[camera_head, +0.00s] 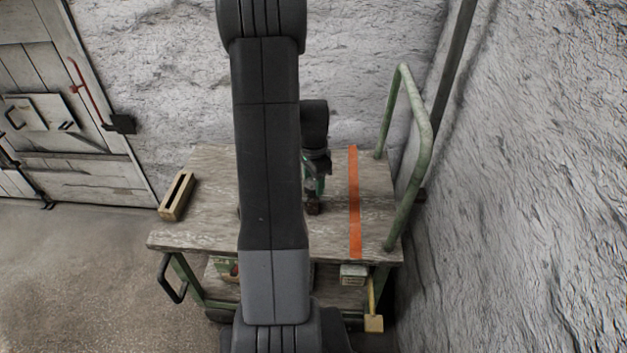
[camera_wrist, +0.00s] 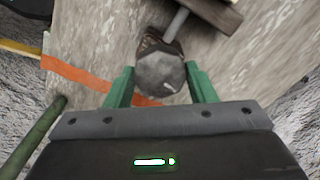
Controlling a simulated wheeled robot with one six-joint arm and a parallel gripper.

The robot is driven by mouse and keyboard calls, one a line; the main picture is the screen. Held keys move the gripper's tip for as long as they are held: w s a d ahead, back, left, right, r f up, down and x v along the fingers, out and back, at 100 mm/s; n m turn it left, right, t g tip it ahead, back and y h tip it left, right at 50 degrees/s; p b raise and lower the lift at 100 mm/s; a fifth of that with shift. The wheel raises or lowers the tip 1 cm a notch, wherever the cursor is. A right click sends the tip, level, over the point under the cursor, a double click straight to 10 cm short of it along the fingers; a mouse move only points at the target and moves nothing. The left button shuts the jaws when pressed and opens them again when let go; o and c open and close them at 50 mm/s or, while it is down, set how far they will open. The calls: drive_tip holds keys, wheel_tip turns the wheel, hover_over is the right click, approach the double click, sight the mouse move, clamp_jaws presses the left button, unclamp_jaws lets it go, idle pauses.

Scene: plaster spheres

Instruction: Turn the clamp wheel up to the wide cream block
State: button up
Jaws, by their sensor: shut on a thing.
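The clamp wheel (camera_wrist: 160,72) is a dark grey, many-sided knob with a brown side, in the middle of the wrist view. A grey rod (camera_wrist: 177,24) runs from it to a dark brown bar (camera_wrist: 212,14) at the top edge. My gripper (camera_wrist: 160,85) has its green fingers on either side of the wheel and is shut on it. In the head view my gripper (camera_head: 314,190) points down at the tabletop, partly behind my arm. A small brown part (camera_head: 312,206) shows below it. I cannot pick out the wide cream block for certain; my arm hides the table's middle.
The wooden trolley top (camera_head: 205,225) has an orange stripe (camera_head: 354,210) on its right. A slotted tan box (camera_head: 177,196) lies at the left edge. A green handrail (camera_head: 425,160) stands at right, near the rough wall. Small boxes (camera_head: 353,274) sit on the lower shelf.

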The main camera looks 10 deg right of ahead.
sight(313, 182)
drive_tip(key=shift+m, duration=1)
idle(0.6)
drive_tip(key=o, duration=1)
drive_tip(key=shift+r, duration=0.1)
wheel_tip(313, 182, up, 14)
drive_tip(key=shift+f+p, duration=0.2)
drive_tip(key=shift+p, duration=0.5)
